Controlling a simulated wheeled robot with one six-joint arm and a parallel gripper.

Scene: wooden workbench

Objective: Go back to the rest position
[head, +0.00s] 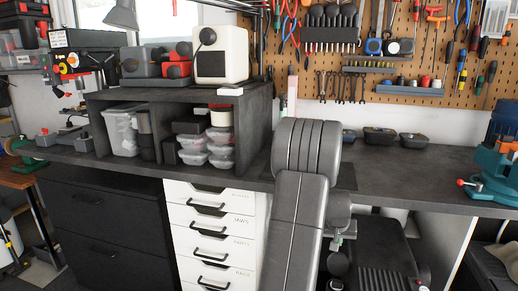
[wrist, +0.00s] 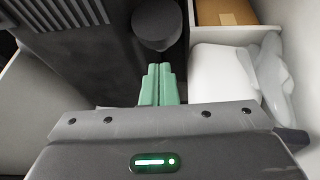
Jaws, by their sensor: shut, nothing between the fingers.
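My gripper (wrist: 159,70) shows in the wrist view with its two green fingers together and nothing between them. The fingers point away from the camera, apart from the things around them as far as I can tell. In the head view my grey arm stands in front of the workbench (head: 400,165) and hides part of it. My gripper is mostly hidden there behind the arm, low beside the drawers.
A white drawer unit (head: 212,235) stands left of my arm under the bench. Three dark trays (head: 381,136) sit at the back of the bench. A blue-green vise (head: 492,170) is at the right. In the wrist view, a white bundle (wrist: 222,72) lies at the right.

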